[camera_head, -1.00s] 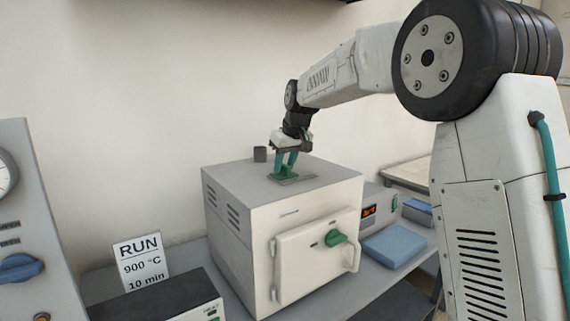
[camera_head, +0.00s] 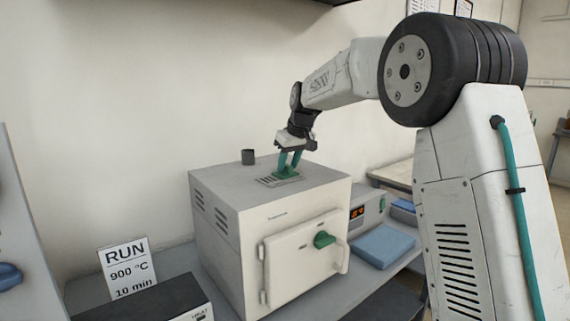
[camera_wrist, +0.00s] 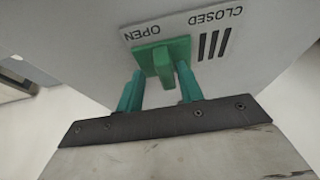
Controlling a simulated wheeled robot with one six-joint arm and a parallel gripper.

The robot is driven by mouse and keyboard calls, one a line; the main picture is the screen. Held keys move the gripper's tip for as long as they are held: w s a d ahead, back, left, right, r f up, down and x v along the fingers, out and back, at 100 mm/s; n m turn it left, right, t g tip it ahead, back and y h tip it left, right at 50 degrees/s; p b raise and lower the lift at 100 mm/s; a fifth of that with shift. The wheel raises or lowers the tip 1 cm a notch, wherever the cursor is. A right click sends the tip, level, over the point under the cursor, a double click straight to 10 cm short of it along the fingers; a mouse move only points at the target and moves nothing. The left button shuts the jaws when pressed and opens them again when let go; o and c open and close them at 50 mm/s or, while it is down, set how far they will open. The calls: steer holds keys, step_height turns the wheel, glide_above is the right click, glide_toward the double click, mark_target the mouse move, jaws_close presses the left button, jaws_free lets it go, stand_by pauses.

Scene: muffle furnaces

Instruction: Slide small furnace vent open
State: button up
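The small furnace (camera_head: 215,185) is a pale box with its front door (camera_head: 290,265) shut. On its top is a vent with a green slider (camera_head: 284,174) and dark slots (camera_head: 267,181). In the wrist view the slider (camera_wrist: 163,55) sits by the word OPEN, and the slots (camera_wrist: 213,44) lie uncovered under CLOSED. My gripper (camera_head: 291,158) reaches down to the slider. In the wrist view its teal fingers (camera_wrist: 160,82) stand apart on either side of the slider's raised knob. The right finger is close to the knob; whether it touches is unclear.
A RUN 900 °C 10 min sign (camera_head: 128,268) stands at left. A grey unit with a display (camera_head: 357,212) and a blue pad (camera_head: 383,246) are at right.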

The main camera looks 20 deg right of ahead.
steer(key=shift+a, duration=0.15)
steer(key=shift+r, duration=0.2)
steer(key=a+v, duration=0.1)
steer(key=v, duration=0.6)
steer(key=shift+d+r, duration=0.25)
steer(key=shift+d, duration=0.3)
steer(key=shift+s, duration=0.15)
